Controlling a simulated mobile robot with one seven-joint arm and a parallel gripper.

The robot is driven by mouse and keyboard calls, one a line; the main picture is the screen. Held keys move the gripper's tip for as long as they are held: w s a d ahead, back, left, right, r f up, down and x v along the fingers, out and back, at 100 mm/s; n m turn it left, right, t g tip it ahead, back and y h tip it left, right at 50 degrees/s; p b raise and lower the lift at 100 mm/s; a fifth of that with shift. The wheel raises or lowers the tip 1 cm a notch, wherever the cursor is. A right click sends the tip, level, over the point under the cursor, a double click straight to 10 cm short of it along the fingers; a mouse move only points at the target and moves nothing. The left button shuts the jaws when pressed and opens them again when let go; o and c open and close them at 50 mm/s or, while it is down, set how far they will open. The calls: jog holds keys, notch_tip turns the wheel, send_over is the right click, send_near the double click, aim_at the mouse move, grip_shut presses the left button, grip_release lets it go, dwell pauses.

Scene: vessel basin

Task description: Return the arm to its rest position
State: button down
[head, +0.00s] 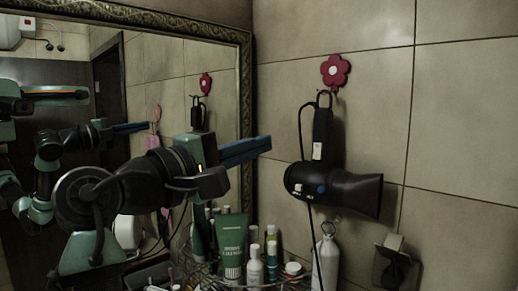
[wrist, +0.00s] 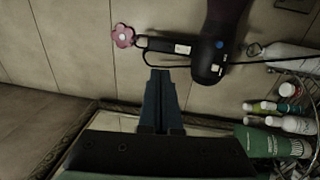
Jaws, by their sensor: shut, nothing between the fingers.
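My gripper (head: 246,150) is in the middle of the head view, its blue fingers together and pointing right. It is empty. In the wrist view the gripper (wrist: 158,75) points at the tiled wall with its two fingers closed side by side. In the head view its tips are left of the hair dryer and appear apart from it. My arm extends from the left, in front of the mirror, where its reflection also shows.
A black hair dryer (head: 338,190) hangs from a pink flower hook (head: 335,71) on the wall. Below are a wire rack with bottles, a green tube (head: 232,246) and a white bottle (head: 327,262). A framed mirror (head: 245,75) stands left. The upper right wall is clear.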

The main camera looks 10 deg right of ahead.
jog(key=s+a+r+m+t+y, duration=0.3)
jog(key=s+a+t+y, duration=0.1)
jog(key=s+t+y, duration=0.4)
jog(key=s+a+r+m+t+y, duration=0.3)
jog(key=s+t+y, duration=0.5)
jog(key=s, duration=0.3)
jog(key=shift+a+r+m+b, duration=0.25)
jog(key=shift+a+m+b, duration=0.25)
jog(key=shift+a, duration=0.45)
